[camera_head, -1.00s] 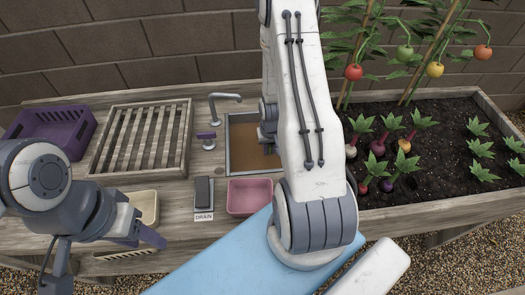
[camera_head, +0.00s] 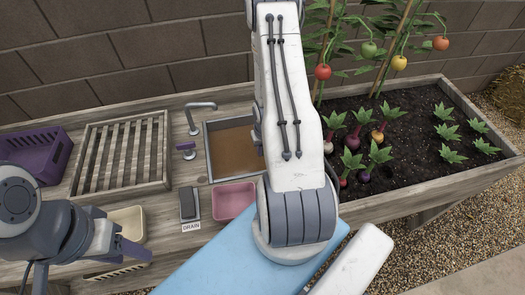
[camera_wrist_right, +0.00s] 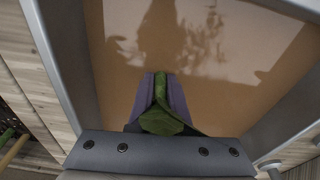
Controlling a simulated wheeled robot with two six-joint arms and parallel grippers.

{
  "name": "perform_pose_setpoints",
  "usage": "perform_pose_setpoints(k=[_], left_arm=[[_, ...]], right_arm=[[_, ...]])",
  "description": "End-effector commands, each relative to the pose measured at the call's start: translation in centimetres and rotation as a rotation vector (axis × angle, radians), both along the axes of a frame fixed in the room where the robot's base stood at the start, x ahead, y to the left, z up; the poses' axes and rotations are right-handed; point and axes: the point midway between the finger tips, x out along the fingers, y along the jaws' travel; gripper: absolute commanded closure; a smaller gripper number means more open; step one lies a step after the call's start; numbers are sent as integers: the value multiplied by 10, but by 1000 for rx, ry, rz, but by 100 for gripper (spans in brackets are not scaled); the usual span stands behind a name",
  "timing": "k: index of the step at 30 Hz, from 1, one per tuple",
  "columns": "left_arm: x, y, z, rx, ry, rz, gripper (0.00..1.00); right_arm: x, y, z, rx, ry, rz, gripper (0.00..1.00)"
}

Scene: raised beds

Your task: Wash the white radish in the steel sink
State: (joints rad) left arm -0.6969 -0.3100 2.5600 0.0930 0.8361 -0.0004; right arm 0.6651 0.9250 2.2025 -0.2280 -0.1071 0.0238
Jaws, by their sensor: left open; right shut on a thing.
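The steel sink (camera_head: 207,155) is set in the wooden bench and holds a brown, murky-looking surface. In the right wrist view its grey rim (camera_wrist_right: 70,65) frames that brown surface, with dark shadows or reflections on it. My right gripper (camera_wrist_right: 160,95) is shut on green leaf stalks, seemingly the white radish's top (camera_wrist_right: 162,118), over the sink. The radish's white root is hidden. In the head view my right arm covers most of that gripper at the sink's right side. My left gripper (camera_head: 88,262) is open and empty at the bench's front left, partly cut off.
A drain switch (camera_head: 189,204), pink tray (camera_head: 234,200) and cream tray (camera_head: 130,222) lie in front. A slatted rack (camera_head: 70,178) and purple crate (camera_head: 38,158) are left; a planted bed (camera_head: 400,208) is right.

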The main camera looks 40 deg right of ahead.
Motion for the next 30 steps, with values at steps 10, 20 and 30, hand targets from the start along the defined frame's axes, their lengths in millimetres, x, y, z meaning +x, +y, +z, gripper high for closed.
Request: perform_pose_setpoints(k=[10, 20, 30], left_arm=[[0, 0, -11, 0, 0, 0, 50], [0, 0, -22, 0, 0, 0, 50], [0, 0, -23, 0, 0, 0, 50]], right_arm=[[13, 22, -1, 0, 0, 2, 100], [27, 44, -1, -1, -1, 2, 100], [41, 68, 2, 1, 1, 2, 100]])
